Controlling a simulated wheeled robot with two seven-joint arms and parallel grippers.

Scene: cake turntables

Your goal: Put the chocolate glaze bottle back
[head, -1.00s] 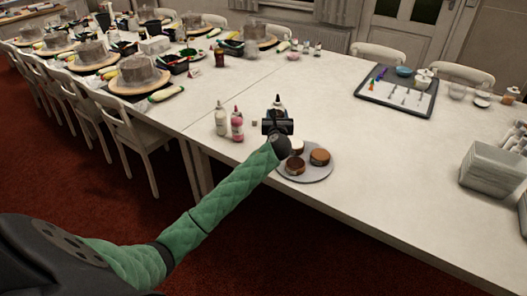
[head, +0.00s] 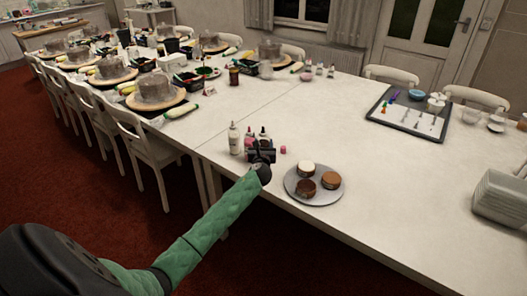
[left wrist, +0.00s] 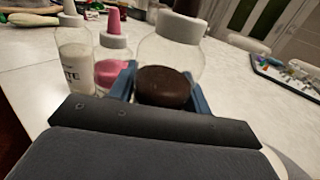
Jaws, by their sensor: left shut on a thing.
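The chocolate glaze bottle (left wrist: 172,55) is clear with dark brown glaze low inside. It looks upright between the blue fingers of my left gripper (left wrist: 165,88), which is shut on it. In the head view, my left gripper (head: 262,154) hides most of the chocolate bottle (head: 265,134). A white glaze bottle (head: 234,140) and a pink glaze bottle (head: 250,134) stand just left of it. The wrist view also shows the white bottle (left wrist: 75,65) and the pink bottle (left wrist: 113,68). I cannot tell whether the held bottle touches the table. My right gripper is not in view.
A grey plate (head: 315,198) with three small glazed cakes stands right of my gripper. A small pink item (head: 283,150) lies between them. A tray with tools (head: 408,112) is at the back right. The table (head: 370,180) is clear between plate and tray.

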